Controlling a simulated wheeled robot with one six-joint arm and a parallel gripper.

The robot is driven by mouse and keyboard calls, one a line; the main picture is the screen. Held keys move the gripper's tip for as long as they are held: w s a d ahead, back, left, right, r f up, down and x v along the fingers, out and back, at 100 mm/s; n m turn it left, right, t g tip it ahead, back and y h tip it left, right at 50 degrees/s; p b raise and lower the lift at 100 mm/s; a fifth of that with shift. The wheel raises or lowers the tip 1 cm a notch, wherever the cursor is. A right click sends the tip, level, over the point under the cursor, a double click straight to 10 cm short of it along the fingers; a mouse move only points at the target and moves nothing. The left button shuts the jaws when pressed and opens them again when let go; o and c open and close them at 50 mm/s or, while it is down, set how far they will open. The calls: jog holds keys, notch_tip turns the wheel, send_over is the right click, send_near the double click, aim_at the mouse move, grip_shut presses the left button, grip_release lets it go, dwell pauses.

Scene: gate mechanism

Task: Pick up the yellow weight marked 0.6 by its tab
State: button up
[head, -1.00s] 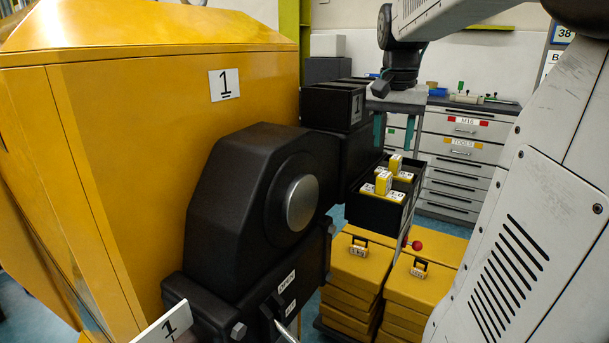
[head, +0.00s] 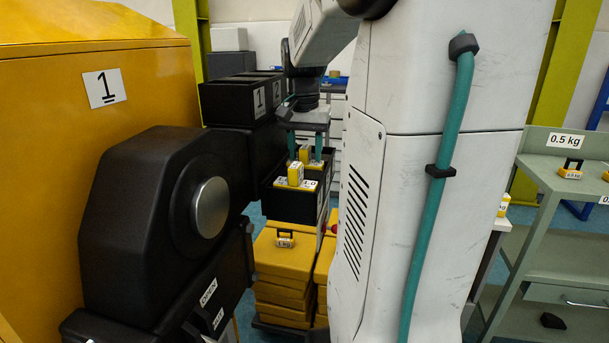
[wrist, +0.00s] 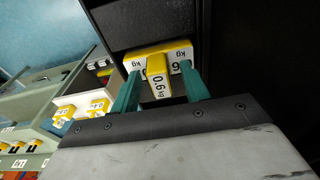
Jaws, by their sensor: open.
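The yellow weight marked 0.6 (wrist: 157,78) shows in the wrist view, with a raised yellow tab and white faces, inside a black bin. In the head view its tab (head: 304,153) stands at the back of the black bin (head: 280,206). My gripper (wrist: 160,92) is open, with one teal finger on each side of the tab. The head view also shows my teal fingers (head: 305,147) straddling the tab. I cannot tell whether either finger touches it. A second yellow-tabbed weight (head: 295,175) stands in front of it in the bin.
Black boxes marked 1 and 2 (head: 245,97) stand behind and left of the bin. The large black mechanism (head: 150,200) is at left. Yellow stacked weights (head: 283,270) are below the bin. A grey shelf (head: 560,170) with small weights is at right.

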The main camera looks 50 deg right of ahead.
grip_shut()
dwell(1.4)
